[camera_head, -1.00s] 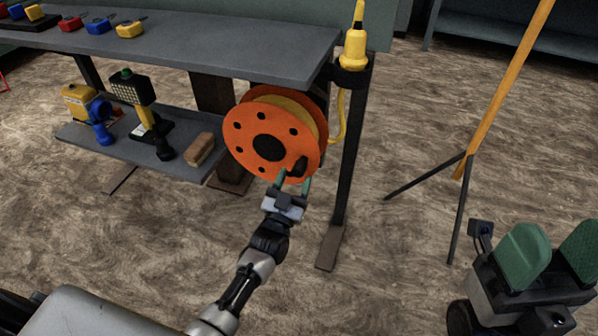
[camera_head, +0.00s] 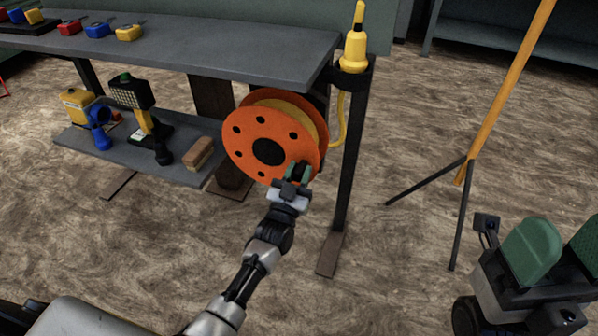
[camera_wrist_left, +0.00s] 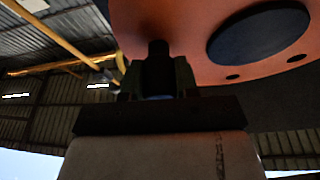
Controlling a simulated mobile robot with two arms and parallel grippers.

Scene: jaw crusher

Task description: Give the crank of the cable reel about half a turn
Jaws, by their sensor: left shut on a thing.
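The cable reel (camera_head: 245,130) is orange with a black hub and hangs under the bench's right end. Its crank is a dark knob (camera_head: 296,166) low on the right of the front disc, mostly hidden by my fingers. My left gripper (camera_head: 298,172) is shut on this knob. In the left wrist view the dark knob (camera_wrist_left: 158,68) stands between the fingers, against the orange disc (camera_wrist_left: 190,35). My right gripper (camera_head: 561,250) is at the lower right, its green fingers apart and nothing seen between them.
The grey bench (camera_head: 220,50) is above the reel, with a dark leg (camera_head: 352,160) just to its right. A yellow plug (camera_head: 354,50) sits in a holder there. An orange pole on a tripod (camera_head: 500,85) stands at right.

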